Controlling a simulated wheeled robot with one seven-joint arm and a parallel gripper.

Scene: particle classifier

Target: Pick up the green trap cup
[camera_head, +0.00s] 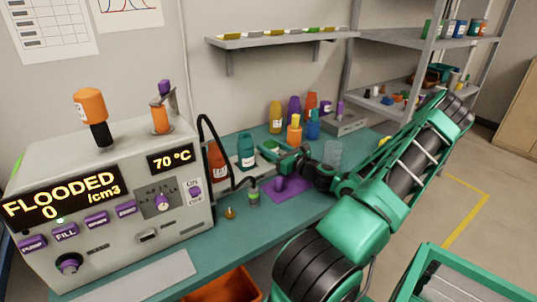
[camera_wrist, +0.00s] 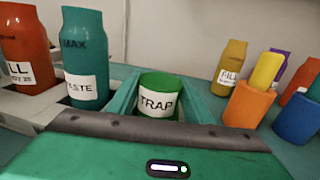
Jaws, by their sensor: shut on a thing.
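The green trap cup (camera_wrist: 157,83), with a white "TRAP" label, sits between the two green fingers of my gripper (camera_wrist: 157,103) in the wrist view. The fingers press on its left and right sides, and its lower part is hidden by the gripper body. In the head view my gripper (camera_head: 273,152) is over the teal bench, right of the teal bottle; the cup is small and partly hidden there. I cannot tell whether the cup is clear of the bench.
A teal bottle (camera_wrist: 84,55) and an orange-red bottle (camera_wrist: 27,50) stand close on the left. Orange (camera_wrist: 248,104) and blue (camera_wrist: 297,118) containers stand on the right. A grey machine (camera_head: 110,190) fills the bench's left end. A purple mat (camera_head: 287,188) lies in front of my gripper.

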